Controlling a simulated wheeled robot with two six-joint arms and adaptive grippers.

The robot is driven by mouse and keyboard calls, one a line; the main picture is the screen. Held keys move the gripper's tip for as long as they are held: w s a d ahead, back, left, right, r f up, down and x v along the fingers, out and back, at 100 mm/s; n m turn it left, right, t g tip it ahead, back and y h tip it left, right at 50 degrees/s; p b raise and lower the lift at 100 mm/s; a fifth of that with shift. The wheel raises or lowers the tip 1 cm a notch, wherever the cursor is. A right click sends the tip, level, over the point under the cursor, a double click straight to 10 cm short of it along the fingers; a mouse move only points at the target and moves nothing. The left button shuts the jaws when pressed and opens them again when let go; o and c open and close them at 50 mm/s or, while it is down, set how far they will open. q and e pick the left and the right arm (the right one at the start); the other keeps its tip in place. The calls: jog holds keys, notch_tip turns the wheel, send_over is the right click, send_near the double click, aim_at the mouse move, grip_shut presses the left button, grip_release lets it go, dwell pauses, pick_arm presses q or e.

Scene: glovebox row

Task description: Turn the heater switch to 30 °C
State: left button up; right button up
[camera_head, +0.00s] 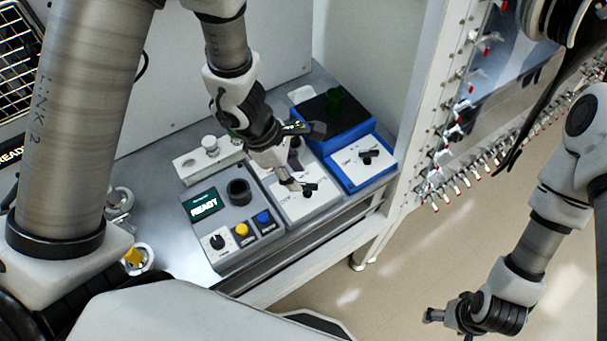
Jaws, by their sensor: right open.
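A white control panel (322,204) on the middle device carries a small black knob (311,190). A blue device (352,172) to its right has a dark top and its own white panel with a black knob (367,157). Labels are too small to read, so I cannot tell which is the heater switch or its setting. My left gripper (297,183) reaches down over the middle device, with its tip beside that knob; contact and jaw opening are unclear. It hides part of the device. My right gripper (436,317) is open and empty, low at the right, away from the devices.
A grey box with a READY display (205,204), a dial, and yellow (241,230) and blue buttons stands left of the middle device. A white rack post (424,110) stands to the right. Floor (440,240) lies clear below.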

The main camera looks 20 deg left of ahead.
aim_at(304, 184)
pick_arm(q)
jog(key=x, duration=0.4)
jog(key=shift+w+f, duration=0.1)
jog(key=shift+w, duration=0.35)
jog(key=shift+w+f, duration=0.15)
jog(key=shift+w, duration=0.1)
jog(key=shift+s, duration=0.3)
jog(key=shift+c, duration=0.7)
jog(key=shift+s+a, duration=0.1)
jog(key=shift+s, duration=0.05)
grip_shut()
